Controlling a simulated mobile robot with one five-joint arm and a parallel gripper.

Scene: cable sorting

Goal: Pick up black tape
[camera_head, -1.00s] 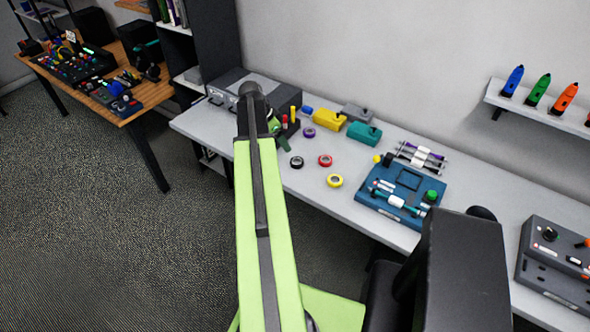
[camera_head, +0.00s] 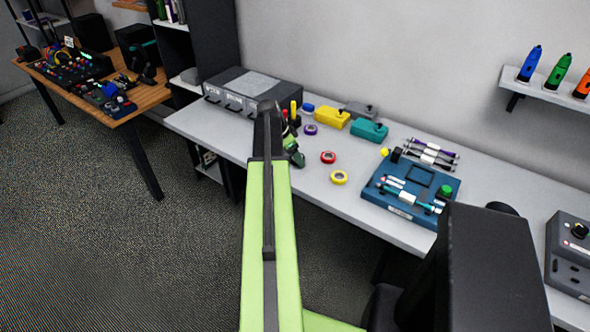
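The black tape is not visible now; its earlier place on the workbench (camera_head: 380,221) is covered by the end of my arm. My gripper (camera_head: 295,156), small and green with dark parts, is at the bench's front side, left of the red tape roll (camera_head: 328,157).
A grey case (camera_head: 252,90) stands at the bench's back left. Yellow (camera_head: 332,117) and teal (camera_head: 367,131) boxes stand behind the tapes. A blue tool board (camera_head: 411,188) lies to the right. Bench surface between the yellow tape and the board is clear.

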